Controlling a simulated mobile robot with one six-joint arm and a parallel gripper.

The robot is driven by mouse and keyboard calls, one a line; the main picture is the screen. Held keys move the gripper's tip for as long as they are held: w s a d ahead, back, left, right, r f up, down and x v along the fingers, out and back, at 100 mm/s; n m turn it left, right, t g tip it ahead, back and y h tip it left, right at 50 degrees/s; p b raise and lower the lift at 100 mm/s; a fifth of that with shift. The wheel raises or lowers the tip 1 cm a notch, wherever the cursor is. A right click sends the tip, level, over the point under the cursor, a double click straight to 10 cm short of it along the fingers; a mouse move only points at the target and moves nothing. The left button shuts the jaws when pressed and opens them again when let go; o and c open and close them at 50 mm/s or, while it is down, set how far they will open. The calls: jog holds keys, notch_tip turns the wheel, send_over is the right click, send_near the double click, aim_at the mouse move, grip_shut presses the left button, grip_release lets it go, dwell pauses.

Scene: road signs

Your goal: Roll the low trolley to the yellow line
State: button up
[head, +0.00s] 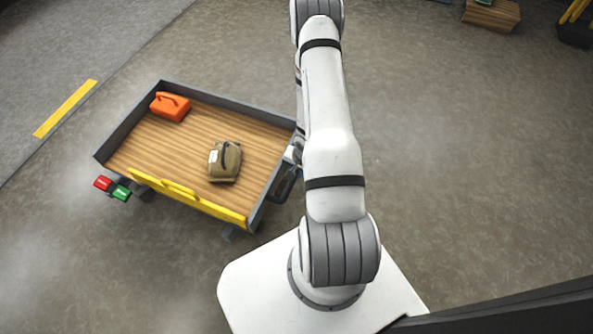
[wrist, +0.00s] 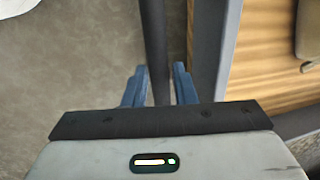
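The low trolley (head: 128,158) stands left of my base in the head view, with a wooden deck, grey side walls and a yellow rail. An orange case (head: 170,106) and an olive bag (head: 225,161) lie on its deck. The yellow line (head: 65,108) is on the floor beyond the trolley's far left end, apart from it. My gripper (wrist: 160,85) has its blue fingers on either side of a dark handle bar (wrist: 155,45) at the trolley's near right end. Whether both fingers press on the bar is unclear. In the head view my arm partly hides this end.
A red block (head: 102,183) and a green block (head: 121,193) show beside the trolley's left corner. A wooden box (head: 491,14) lies at the top right. Open floor lies between the trolley and the yellow line, and right of my arm.

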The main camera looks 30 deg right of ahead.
grip_shut()
